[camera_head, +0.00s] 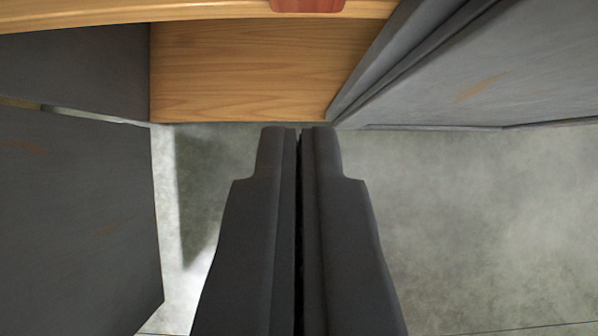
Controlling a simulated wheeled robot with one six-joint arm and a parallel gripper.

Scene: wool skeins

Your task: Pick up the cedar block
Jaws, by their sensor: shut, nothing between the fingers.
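A reddish-brown wooden block (307,5), which looks like the cedar block, lies at the top edge of the view on a light wooden surface (200,12). Only its near part shows; the rest is cut off by the frame. My gripper (299,130) points up the middle of the picture. Its two dark fingers are shut together with nothing between them. The fingertips are below the block in the picture and apart from it.
A wooden panel (240,70) stands under the surface's front edge. Grey panels flank it at the left (75,200) and the right (480,70). Grey floor (470,220) lies open at the lower right, with a bright strip at the left.

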